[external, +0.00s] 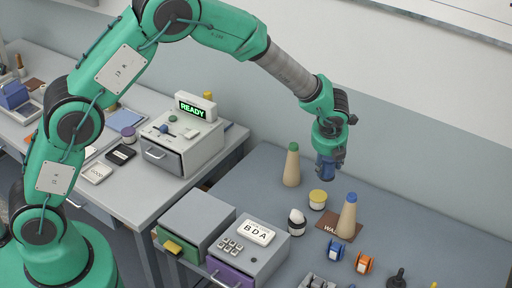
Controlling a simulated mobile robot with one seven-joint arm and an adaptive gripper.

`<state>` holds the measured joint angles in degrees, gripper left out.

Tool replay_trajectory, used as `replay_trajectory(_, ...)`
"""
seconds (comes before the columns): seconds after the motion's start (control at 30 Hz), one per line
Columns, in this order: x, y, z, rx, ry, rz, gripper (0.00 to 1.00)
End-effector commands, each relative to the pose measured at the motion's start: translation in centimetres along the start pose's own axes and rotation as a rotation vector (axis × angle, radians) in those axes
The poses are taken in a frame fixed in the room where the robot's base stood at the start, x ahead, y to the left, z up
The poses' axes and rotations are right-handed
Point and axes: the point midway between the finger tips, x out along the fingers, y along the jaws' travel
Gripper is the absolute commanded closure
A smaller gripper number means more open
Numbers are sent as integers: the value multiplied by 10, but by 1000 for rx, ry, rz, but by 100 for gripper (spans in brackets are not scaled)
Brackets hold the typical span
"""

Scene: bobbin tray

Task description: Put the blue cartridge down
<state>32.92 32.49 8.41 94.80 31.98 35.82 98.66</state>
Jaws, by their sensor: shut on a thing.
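My gripper (329,174) hangs pointing down above the grey table, to the right of the green-topped cone. It is shut on a dark blue thing, which appears to be the blue cartridge (325,167). The fingers hide part of it, and its exact shape is too small to tell. It is held in the air, clear of the table. A smaller blue and white piece (337,250) lies on the table beside an orange and white one (363,263).
A brown lettered mat (331,227) lies there. A grey tray (312,283) is at the front.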

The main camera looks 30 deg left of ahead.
Motion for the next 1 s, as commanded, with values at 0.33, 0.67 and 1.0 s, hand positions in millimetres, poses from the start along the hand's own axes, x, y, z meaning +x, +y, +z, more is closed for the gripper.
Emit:
replay_trajectory(0.33, 74, 1, -32, 5, 5, 6, 86)
replay_trajectory(0.67, 132, 1, -54, 5, 3, 3, 86)
replay_trajectory(1.0, 140, 0, -57, 3, 2, 1, 86)
